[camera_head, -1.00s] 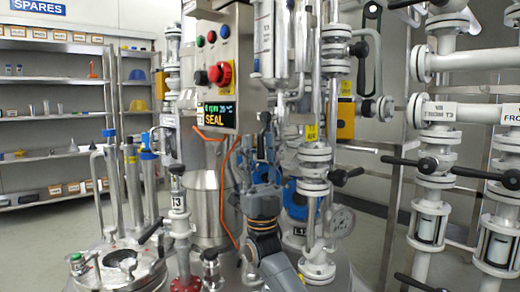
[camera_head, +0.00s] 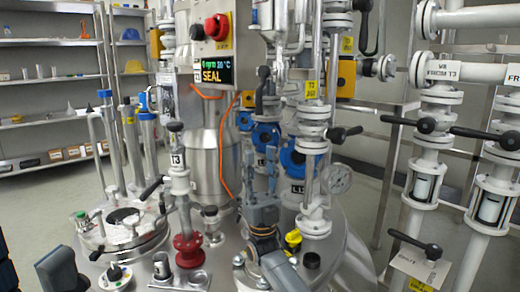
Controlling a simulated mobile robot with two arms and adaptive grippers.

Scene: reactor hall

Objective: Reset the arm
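My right gripper (camera_head: 261,172) stands upright in front of the reactor's blue-flanged valves, its arm coming up from the bottom of the head view. Its two grey fingers point up with a gap between them, and I see nothing held in it. Whether it touches the pipes behind cannot be told. A dark grey part (camera_head: 60,271) at the lower left edge seems to belong to my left arm. Its fingers cannot be made out.
The steel reactor lid carries a round hatch (camera_head: 122,226), a red flange (camera_head: 188,250) and a pressure gauge (camera_head: 340,179). A control box (camera_head: 217,72) reads SEAL. White pipes with black-handled valves (camera_head: 426,125) stand at the right. Shelves (camera_head: 50,84) and open floor are at the left.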

